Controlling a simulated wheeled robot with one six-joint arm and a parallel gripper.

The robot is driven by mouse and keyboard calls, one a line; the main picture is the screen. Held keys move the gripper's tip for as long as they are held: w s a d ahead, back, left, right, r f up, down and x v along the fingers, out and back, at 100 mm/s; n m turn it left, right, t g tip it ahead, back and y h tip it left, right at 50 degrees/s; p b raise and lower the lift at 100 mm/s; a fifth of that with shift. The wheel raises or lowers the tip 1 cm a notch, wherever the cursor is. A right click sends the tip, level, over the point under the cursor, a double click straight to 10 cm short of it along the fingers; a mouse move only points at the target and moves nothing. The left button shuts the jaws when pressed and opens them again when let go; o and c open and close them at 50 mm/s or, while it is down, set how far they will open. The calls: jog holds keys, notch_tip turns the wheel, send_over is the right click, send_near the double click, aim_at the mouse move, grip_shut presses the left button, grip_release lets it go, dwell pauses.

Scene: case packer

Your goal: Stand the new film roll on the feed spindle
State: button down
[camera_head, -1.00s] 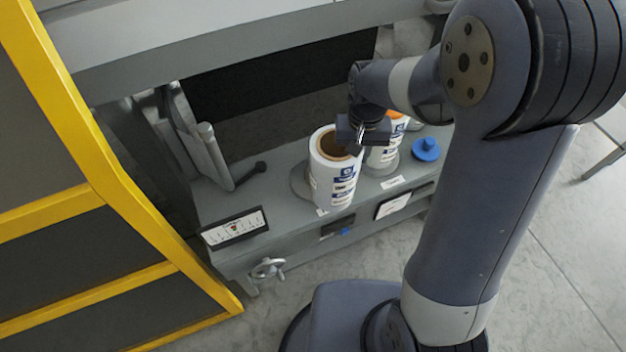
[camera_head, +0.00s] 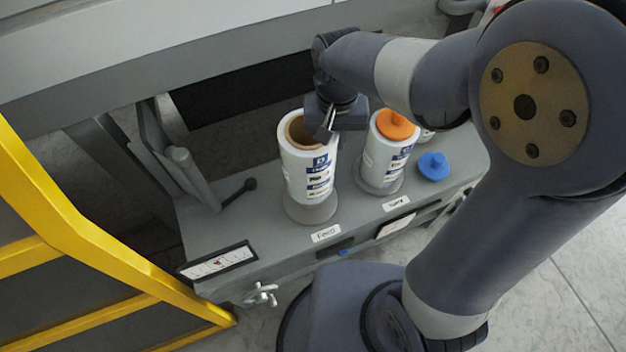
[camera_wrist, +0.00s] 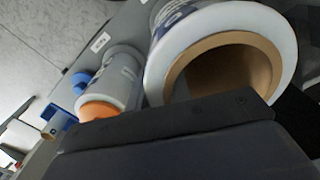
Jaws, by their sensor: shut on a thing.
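The film roll (camera_head: 308,172) is white with blue and black print and a brown hollow core. My gripper (camera_head: 326,128) is shut on its upper rim, on the right side. The roll is upright above the round grey base of the feed spindle (camera_head: 313,213), behind the "Feed" label (camera_head: 326,233). It looks roughly centred over the base. I cannot tell whether it touches the base, and the spindle's post is hidden. In the wrist view the roll's open top (camera_wrist: 284,45) fills the upper right, and no post shows inside the dark core.
A second white roll (camera_head: 382,160) with an orange cap (camera_head: 395,125) stands just right, behind another label (camera_head: 397,203). A blue knobbed cap (camera_head: 433,166) lies further right. A black-handled lever (camera_head: 238,190) is at left. A yellow guard frame (camera_head: 75,240) bounds the left side.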

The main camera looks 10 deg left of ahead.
jog(key=shift+w+f, duration=0.15)
jog(key=shift+f, duration=1.5)
jog(key=shift+w+f, duration=0.15)
jog(key=shift+f, duration=1.5)
jog(key=shift+w+f, duration=0.15)
jog(key=shift+f, duration=1.5)
jog(key=shift+f+b, duration=0.15)
jog(key=shift+b, duration=0.15)
jog(key=c, duration=1.3)
grip_release()
notch_tip(320, 180, up, 12)
jog(key=shift+r+p, duration=0.15)
jog(key=shift+p, duration=0.15)
